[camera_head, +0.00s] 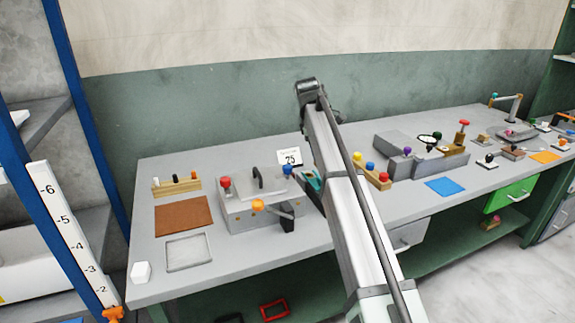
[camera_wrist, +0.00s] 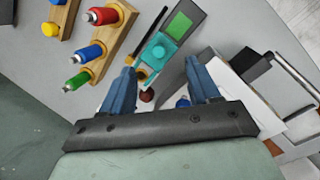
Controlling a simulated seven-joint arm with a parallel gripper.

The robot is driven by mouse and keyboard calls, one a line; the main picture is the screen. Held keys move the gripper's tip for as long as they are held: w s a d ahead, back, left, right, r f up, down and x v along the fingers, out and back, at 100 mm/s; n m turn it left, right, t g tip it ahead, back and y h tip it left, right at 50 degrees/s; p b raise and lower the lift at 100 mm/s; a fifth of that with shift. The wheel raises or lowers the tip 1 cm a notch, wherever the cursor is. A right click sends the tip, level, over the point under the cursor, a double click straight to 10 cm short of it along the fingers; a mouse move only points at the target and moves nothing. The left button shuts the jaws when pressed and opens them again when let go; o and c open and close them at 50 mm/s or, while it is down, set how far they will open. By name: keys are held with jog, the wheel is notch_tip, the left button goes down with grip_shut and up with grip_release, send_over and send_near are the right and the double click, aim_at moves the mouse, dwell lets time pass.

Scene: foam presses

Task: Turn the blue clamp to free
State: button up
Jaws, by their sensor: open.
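The foam press (camera_head: 235,215) is a grey box with a dark lid handle, left of my arm in the head view. The blue clamp (camera_head: 288,171) is a blue knob at its back right corner. A small blue part, possibly this clamp, shows in the wrist view (camera_wrist: 183,102) beside the right finger, mostly hidden. My gripper (camera_wrist: 160,68) is open, with nothing visibly held between its fingers. Contact with the clamp cannot be told. My arm hides the gripper in the head view.
Red (camera_head: 225,184) and orange (camera_head: 257,205) knobs and a black block (camera_head: 287,220) are on the press. A number card (camera_head: 289,157) stands behind it. A wooden rack of coloured handles (camera_head: 376,180) is right of my arm. A teal device (camera_wrist: 158,53) lies beyond my fingertips.

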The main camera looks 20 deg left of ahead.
notch_tip(320, 180, up, 6)
jog(key=n+g+y, duration=0.2)
send_over(287, 166)
notch_tip(287, 166, down, 14)
jog(key=shift+w+r, duration=0.15)
jog(key=shift+c, duration=0.3)
jog(key=c, duration=1)
